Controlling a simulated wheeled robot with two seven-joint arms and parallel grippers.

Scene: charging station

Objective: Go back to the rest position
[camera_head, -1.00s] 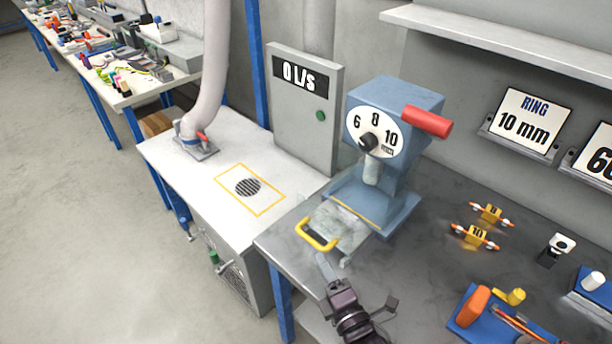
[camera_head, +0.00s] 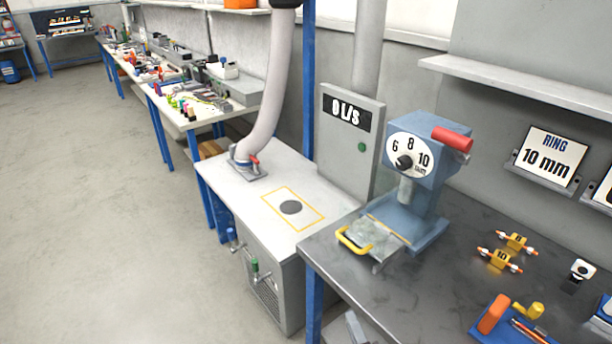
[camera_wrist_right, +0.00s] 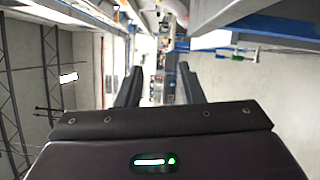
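My right gripper (camera_wrist_right: 160,85) shows in the right wrist view with its two dark fingers spread apart. Nothing is between them, and the view past them looks along the room. In the head view I cannot clearly make out the right gripper or its arm. My left gripper is in neither view.
A dark table (camera_head: 390,302) carries a blue press (camera_head: 423,165) with a yellow-handled plate (camera_head: 368,243), small orange-and-yellow parts (camera_head: 500,259) and a blue tray (camera_head: 484,331). A white bench (camera_head: 240,190) with a hose (camera_head: 275,95) stands left of it. The floor (camera_head: 90,220) at left is clear.

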